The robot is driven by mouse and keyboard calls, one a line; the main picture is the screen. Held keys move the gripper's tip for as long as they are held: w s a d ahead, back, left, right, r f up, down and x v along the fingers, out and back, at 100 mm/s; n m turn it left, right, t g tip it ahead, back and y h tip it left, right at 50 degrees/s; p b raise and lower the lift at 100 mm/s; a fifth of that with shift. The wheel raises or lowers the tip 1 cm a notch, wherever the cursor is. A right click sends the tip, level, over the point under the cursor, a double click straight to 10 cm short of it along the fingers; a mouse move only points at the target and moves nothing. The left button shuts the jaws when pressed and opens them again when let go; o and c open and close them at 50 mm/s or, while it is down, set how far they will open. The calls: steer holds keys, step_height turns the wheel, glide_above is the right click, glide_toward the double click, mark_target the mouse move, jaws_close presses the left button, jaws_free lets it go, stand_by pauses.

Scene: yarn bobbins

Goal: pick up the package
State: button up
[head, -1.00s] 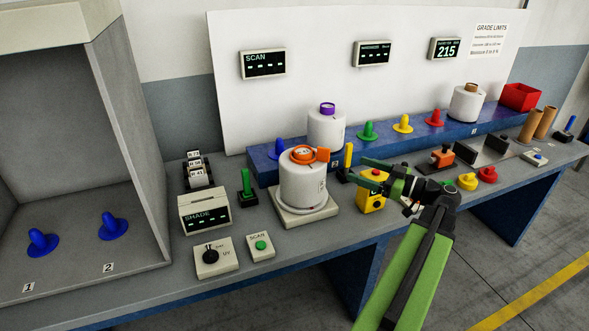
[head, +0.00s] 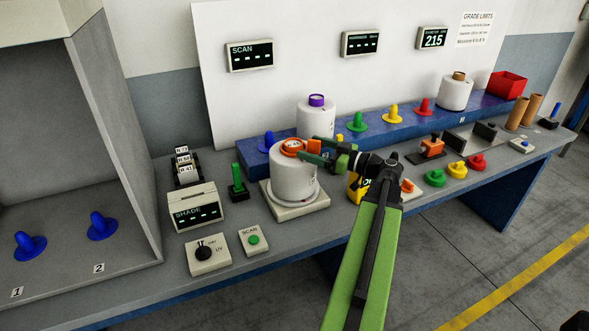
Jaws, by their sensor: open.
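Three white yarn packages are in the head view. The nearest package (head: 294,178) has an orange top and stands upright on a square pale plate (head: 284,214). A second package (head: 317,122) with a purple core top stands behind it on the blue shelf. A third package (head: 454,94) with a brown core top stands on the shelf at the right. My gripper (head: 312,150) is open, with its fingers at the upper right of the nearest package, beside its orange top. I cannot tell whether they touch it.
A green upright post (head: 237,181), a SHADE box (head: 194,209) and a SCAN button box (head: 254,241) stand left of the plate. A yellow box (head: 356,187) is partly hidden behind my arm. Coloured pegs line the blue shelf (head: 250,165). A grey booth (head: 150,190) stands at left.

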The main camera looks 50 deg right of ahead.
mark_target(298, 144)
steer(key=x, duration=0.5)
steer(key=shift+w+a+f, duration=0.1)
steer(key=shift+a+f, duration=0.05)
steer(key=shift+a, duration=0.1)
jaws_close()
